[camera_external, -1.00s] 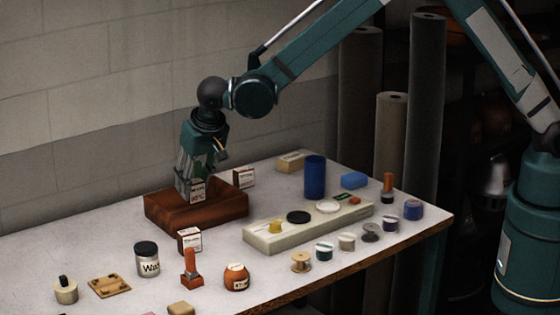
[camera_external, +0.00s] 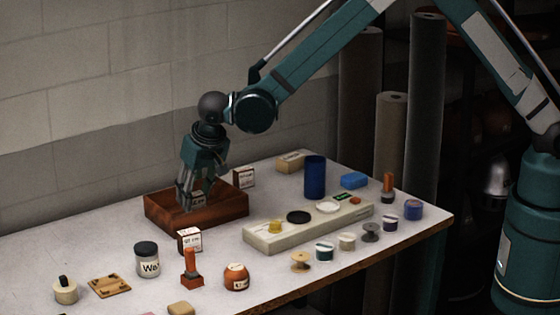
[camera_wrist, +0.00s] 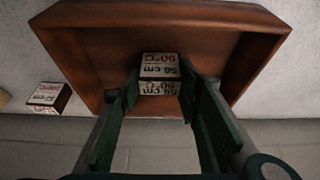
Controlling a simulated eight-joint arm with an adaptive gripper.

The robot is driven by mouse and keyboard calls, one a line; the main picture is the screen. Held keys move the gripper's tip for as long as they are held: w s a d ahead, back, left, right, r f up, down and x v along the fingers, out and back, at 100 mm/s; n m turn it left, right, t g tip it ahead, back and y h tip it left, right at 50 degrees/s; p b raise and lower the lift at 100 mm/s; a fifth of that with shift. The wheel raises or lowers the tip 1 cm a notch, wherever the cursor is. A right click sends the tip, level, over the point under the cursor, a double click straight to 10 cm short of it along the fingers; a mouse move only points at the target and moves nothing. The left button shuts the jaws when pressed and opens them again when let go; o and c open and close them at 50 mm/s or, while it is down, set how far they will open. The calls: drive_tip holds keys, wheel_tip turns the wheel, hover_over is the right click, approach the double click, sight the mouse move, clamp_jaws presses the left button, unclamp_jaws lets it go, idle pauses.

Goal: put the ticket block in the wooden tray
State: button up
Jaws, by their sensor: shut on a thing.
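The wooden tray (camera_external: 228,212) is a reddish-brown open box at the back left of the table. It also fills the upper part of the wrist view (camera_wrist: 75,55). My gripper (camera_external: 194,205) reaches down inside the tray. The block is between the fingertips, over the tray's interior. Whether it touches the tray floor I cannot tell. In the external view the fingers and tray wall mostly hide it.
Similar labelled blocks stand behind the tray at right (camera_external: 243,177) and in front of it (camera_external: 189,239). A jar (camera_external: 147,260), a stamp (camera_external: 191,268) and an orange pot (camera_external: 236,277) are nearer the front. A pale board (camera_external: 275,238) and a blue cylinder (camera_external: 315,177) are to the right.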

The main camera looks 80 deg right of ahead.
drive_tip(key=shift+f, duration=0.1)
drive_tip(key=o, duration=0.9)
drive_tip(key=v, duration=1.2)
drive_tip(key=shift+p, duration=0.3)
drive_tip(key=shift+r, duration=0.25)
